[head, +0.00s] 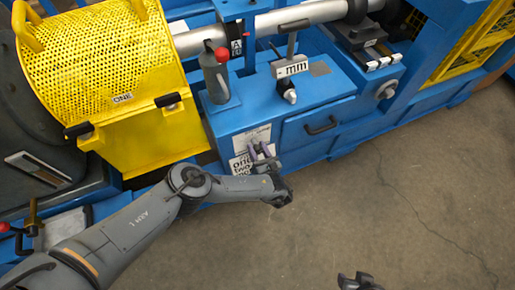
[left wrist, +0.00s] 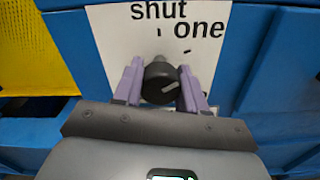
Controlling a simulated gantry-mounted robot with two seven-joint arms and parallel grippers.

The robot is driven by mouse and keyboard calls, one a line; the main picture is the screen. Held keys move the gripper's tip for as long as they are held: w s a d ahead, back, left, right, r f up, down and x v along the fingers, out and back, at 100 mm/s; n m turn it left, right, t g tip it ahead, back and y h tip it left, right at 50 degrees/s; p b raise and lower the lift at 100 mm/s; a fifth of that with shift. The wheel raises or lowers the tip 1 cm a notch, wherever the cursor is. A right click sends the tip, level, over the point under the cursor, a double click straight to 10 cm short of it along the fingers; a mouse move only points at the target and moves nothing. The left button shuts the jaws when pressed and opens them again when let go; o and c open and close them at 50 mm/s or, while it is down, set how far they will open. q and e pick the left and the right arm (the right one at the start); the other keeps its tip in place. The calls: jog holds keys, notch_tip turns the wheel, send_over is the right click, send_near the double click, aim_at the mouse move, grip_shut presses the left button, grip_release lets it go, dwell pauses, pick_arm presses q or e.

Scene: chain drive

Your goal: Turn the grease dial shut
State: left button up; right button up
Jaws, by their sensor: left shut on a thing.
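The grease dial (left wrist: 160,82) is a small black round knob on a white label plate (left wrist: 112,35) on the blue cabinet front. Its pale pointer line slants right and slightly up. The words "shut" and "one" are printed above it, each with a short tick mark; "one" is farther right. My left gripper (head: 262,151) reaches the label plate in the head view. Its two purple fingers close on the dial from both sides in the left wrist view (left wrist: 160,88). In the head view the dial is hidden by the fingers. Part of my right gripper (head: 358,281) shows at the bottom edge, away from the cabinet.
A yellow mesh guard (head: 95,55) stands left of the cabinet. A grey bottle with a red tip (head: 216,75) and a "mm" gauge block (head: 290,68) are on the cabinet top. A drawer handle (head: 320,126) is to the right. The concrete floor (head: 400,200) is clear.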

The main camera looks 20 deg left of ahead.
pick_arm(q)
jog(key=n, duration=0.6)
jog(key=shift+r+n+p, duration=0.1)
jog(key=shift+n+p, duration=0.2)
jog(key=shift+p, duration=0.1)
jog(key=n, duration=0.4)
jog(key=shift+n+p, duration=0.3)
jog(key=shift+n, duration=0.1)
jog(key=o, duration=1.1)
jog(key=shift+c, duration=0.2)
jog(key=shift+s, duration=0.1)
